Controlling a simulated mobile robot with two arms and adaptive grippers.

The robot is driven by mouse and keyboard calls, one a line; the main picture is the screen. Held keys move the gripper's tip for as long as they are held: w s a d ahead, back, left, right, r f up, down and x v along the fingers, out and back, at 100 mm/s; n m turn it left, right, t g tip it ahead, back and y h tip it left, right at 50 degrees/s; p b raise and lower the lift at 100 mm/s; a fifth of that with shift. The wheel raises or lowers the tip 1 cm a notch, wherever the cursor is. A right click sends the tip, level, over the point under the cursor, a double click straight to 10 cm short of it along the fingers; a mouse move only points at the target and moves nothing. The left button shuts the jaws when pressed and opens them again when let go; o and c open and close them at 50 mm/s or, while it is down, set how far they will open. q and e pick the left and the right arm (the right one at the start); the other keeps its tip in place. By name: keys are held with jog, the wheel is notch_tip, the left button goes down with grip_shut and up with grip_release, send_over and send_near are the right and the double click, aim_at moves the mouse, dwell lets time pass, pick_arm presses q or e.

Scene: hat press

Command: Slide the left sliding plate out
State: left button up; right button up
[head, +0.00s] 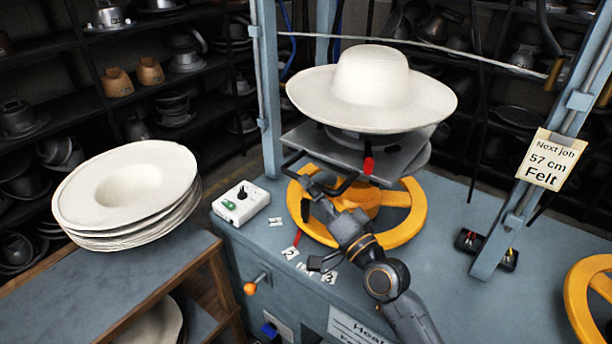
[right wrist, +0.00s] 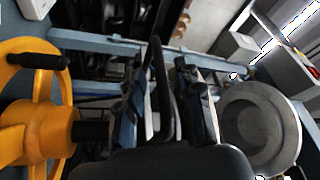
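The left sliding plate (head: 310,142) is a flat grey plate under the white hat, at the left of the press. A black bar handle (head: 345,187) juts out at its front; a black bar (right wrist: 160,85) also stands between the fingers in the right wrist view. My right gripper (head: 314,188) is at this handle, with its fingers on either side of the bar. In the right wrist view the fingers look apart, with some gap beside the bar. Firm contact cannot be made out. My left gripper is not in view.
A wide white hat (head: 370,80) sits on top of the press. A yellow handwheel (head: 405,228) is just below the plates. A control box (head: 241,203) stands on the bench to the left, and stacked white hats (head: 125,190) lie further left. A blue post (head: 266,90) rises behind.

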jog(key=shift+x, duration=1.45)
jog(key=shift+c, duration=0.5)
grip_shut()
